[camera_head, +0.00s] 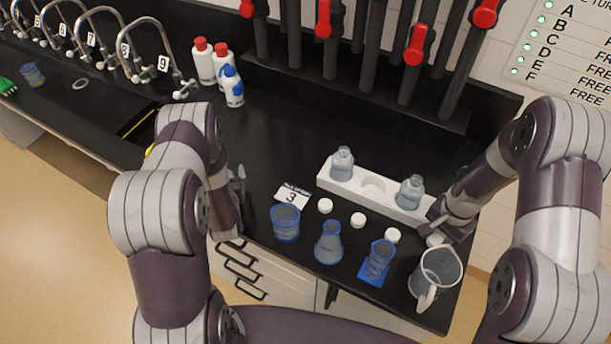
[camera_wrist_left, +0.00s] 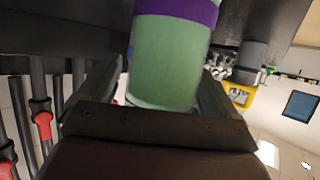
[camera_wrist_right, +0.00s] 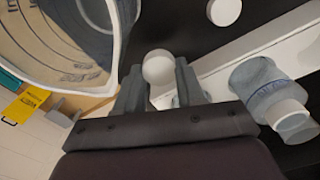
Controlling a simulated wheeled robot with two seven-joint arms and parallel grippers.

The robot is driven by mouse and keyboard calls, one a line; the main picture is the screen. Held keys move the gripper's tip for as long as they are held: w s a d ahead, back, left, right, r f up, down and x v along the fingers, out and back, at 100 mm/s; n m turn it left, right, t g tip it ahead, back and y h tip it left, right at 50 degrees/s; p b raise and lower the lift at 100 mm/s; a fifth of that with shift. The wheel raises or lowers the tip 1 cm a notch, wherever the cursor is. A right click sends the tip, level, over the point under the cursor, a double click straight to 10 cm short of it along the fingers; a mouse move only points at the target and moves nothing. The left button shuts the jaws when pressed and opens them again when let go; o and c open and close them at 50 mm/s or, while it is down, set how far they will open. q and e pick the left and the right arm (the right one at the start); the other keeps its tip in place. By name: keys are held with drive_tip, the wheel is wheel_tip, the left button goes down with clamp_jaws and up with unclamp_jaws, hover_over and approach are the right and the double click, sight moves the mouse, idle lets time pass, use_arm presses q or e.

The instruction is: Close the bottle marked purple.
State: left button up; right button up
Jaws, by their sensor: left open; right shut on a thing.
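A green bottle with a purple band (camera_wrist_left: 175,55) stands large between the fingers of my left gripper (camera_wrist_left: 160,95) in the left wrist view. The gripper is open around it, and I cannot tell whether it touches. In the head view my left gripper (camera_head: 238,187) is over the bench, left of the rack, and my arm hides most of that spot. My right gripper (camera_head: 438,236) is at the rack's right end, shut on a small white cap (camera_wrist_right: 158,67). Three more white caps, one of them the middle cap (camera_head: 358,220), lie in front of the rack.
The white rack (camera_head: 393,203) holds two clear bottles, left (camera_head: 342,165) and right (camera_head: 411,192), with an empty hole between. Red-handled taps (camera_head: 415,50) line the back.

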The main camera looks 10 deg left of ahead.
use_arm(q)
drive_tip(key=c, duration=1.2)
drive_tip(key=shift+r, duration=0.1)
